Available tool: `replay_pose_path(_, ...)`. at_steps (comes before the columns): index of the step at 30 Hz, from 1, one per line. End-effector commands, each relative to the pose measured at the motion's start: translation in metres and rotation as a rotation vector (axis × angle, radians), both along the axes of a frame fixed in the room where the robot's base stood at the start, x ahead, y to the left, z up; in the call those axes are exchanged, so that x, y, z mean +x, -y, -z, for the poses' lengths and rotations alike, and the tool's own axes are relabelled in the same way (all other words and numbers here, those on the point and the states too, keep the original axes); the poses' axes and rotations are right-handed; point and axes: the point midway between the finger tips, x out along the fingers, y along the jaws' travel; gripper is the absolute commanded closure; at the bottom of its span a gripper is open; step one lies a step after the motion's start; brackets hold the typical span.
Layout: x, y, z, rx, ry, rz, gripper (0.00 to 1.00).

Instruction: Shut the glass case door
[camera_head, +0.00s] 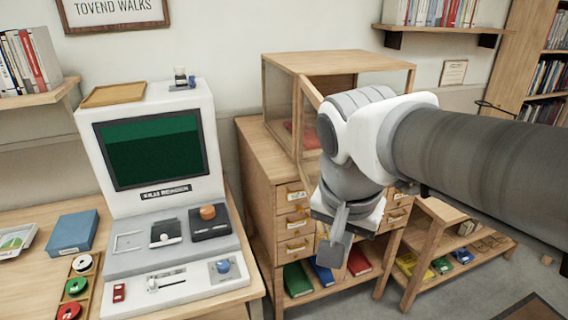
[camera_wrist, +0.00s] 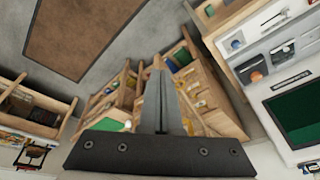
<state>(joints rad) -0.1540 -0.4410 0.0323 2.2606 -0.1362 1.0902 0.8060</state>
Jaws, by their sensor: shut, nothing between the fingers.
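The glass case (camera_head: 345,59) is a wood-framed box on top of a wooden drawer cabinet (camera_head: 262,165) in the head view. A wooden door frame (camera_head: 300,108) shows at its left front and appears to stand out at an angle. My arm hides most of the front, so I cannot tell how far the door is open. A red item (camera_head: 311,137) lies inside the case. My gripper (camera_head: 337,250) is shut and empty, pointing down in front of the drawers, below the case. In the wrist view its fingers (camera_wrist: 161,95) are together, with the cabinet behind them.
A white console with a green screen (camera_head: 150,150) stands on the desk at the left. A low wooden shelf with coloured books (camera_head: 440,264) is at the right of the cabinet. Wall shelves (camera_head: 440,30) hang at the upper right. A rug (camera_wrist: 85,35) lies on the floor.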

Motion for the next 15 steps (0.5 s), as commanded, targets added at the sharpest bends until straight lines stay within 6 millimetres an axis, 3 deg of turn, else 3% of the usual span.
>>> replay_pose_path(15,0.063,-0.055,0.014,-0.102,-0.044,0.779,1.00)
